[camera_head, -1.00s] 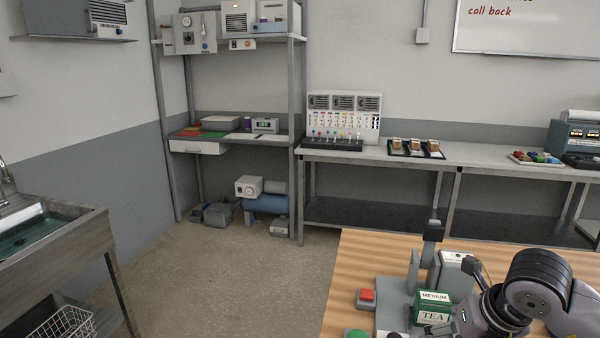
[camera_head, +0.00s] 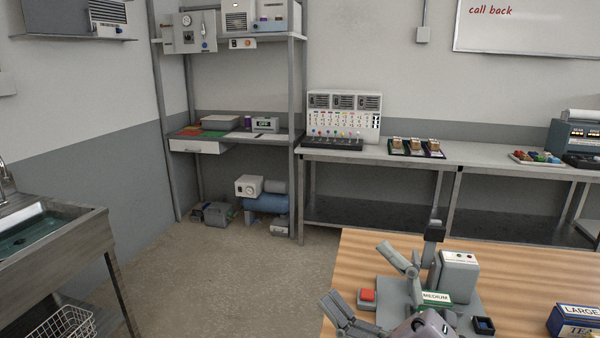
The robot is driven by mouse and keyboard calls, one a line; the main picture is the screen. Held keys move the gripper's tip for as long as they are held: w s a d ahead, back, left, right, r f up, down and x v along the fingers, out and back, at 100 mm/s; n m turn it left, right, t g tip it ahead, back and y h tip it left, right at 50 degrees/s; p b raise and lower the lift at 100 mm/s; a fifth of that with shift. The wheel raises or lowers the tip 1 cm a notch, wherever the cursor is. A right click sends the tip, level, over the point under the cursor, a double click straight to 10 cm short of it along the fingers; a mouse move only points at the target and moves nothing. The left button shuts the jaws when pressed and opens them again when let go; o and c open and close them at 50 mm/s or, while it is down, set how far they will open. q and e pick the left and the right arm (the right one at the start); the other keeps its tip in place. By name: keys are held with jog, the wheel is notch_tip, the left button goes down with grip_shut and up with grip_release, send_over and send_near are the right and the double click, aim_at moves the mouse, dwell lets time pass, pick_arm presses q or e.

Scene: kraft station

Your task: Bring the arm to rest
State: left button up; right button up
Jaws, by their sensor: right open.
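My right gripper (camera_head: 355,272) is over the wooden table, at the lower middle of the head view. Its two grey fingers are spread apart and point up and to the left, with nothing between them. The gripper body hides part of the grey fixture and most of the green MEDIUM tea box (camera_head: 437,297), whose top still shows. My left gripper is not in view.
A red button (camera_head: 367,295) sits near the fingers on the wooden table (camera_head: 520,275). A grey and white device (camera_head: 459,272) stands behind the gripper. A blue LARGE tea box (camera_head: 575,320) stands at the right. The table's back right is clear.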

jog(key=w+d+f+m+t+h, duration=0.5)
jog(key=d+m+h, duration=0.3)
jog(key=m+h, duration=0.4)
jog(key=s+d+f+m+g+h, duration=0.2)
jog(key=d+f+m+g+h, duration=0.15)
jog(key=f, duration=0.55)
jog(key=s+d+f+m+g+h, duration=0.25)
jog(key=d+f+m+h, duration=0.2)
jog(key=f, duration=0.35)
jog(key=s+a+f+m+g+y, duration=0.2)
jog(key=s+a+f+g+y, duration=0.15)
jog(key=s+f+g, duration=1.2)
jog(key=s+f+t, duration=0.1)
jog(key=s+f, duration=0.2)
jog(key=f, duration=1.2)
jog(key=s+f+t, duration=0.1)
jog(key=s+f, duration=0.2)
jog(key=f, duration=1.2)
jog(key=s+d+f+h, duration=0.1)
jog(key=s+d+f, duration=0.2)
jog(key=s+f, duration=1.1)
jog(key=shift+s+f+n+g, duration=0.2)
jog(key=shift+s+n+g, duration=0.25)
jog(key=shift+s, duration=0.6)
